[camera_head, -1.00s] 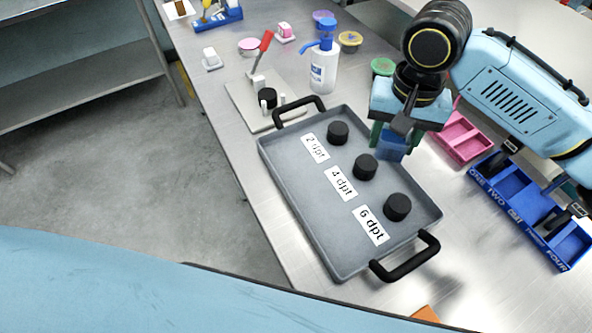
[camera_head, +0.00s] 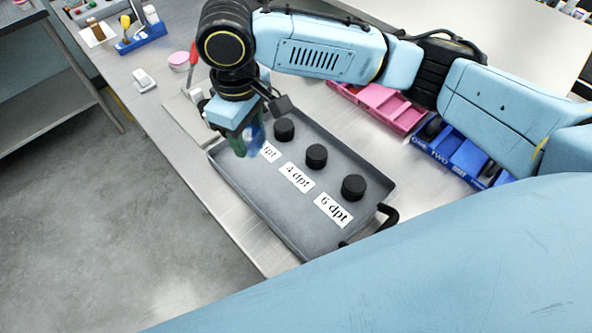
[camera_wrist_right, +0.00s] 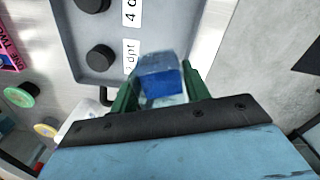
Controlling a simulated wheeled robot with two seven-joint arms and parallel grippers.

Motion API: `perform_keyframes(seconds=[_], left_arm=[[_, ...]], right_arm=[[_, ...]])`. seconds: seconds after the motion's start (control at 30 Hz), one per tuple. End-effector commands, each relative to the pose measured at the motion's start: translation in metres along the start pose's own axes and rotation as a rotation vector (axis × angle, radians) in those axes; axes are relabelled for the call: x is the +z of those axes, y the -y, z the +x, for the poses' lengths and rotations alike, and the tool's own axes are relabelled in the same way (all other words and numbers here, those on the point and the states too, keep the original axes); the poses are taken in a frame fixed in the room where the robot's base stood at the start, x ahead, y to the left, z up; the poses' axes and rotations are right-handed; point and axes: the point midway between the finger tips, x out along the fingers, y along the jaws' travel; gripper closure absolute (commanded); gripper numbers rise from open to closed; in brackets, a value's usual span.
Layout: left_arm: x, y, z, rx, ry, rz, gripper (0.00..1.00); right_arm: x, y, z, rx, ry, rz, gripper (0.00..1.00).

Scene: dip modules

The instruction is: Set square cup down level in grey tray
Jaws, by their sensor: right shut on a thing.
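My right gripper (camera_head: 243,142) is shut on a blue square cup (camera_head: 255,134) between its green fingers. It holds the cup over the far left end of the grey tray (camera_head: 256,206), beside the partly hidden label at that end. In the right wrist view the cup (camera_wrist_right: 160,78) sits between the fingertips, its blue side facing the camera, with the tray (camera_wrist_right: 125,70) behind it. I cannot tell whether the cup touches the tray floor. My left gripper is not in view.
Black round knobs (camera_head: 316,156) stand in a row in the tray, beside white labels (camera_head: 297,177). Pink bins (camera_head: 388,108) and a blue numbered rack (camera_head: 466,158) lie to the right. A white plate with a red-handled lever (camera_head: 193,60) stands behind the tray. The tray's near left floor is bare.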

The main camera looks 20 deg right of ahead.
Motion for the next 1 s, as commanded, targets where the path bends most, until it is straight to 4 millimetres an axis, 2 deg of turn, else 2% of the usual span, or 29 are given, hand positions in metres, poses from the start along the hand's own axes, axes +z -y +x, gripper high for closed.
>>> perform_keyframes(seconds=[1.0], left_arm=[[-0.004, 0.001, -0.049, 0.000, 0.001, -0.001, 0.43]], right_arm=[[0.048, 0.016, -0.005, -0.001, -0.001, -2.157, 0.79]])
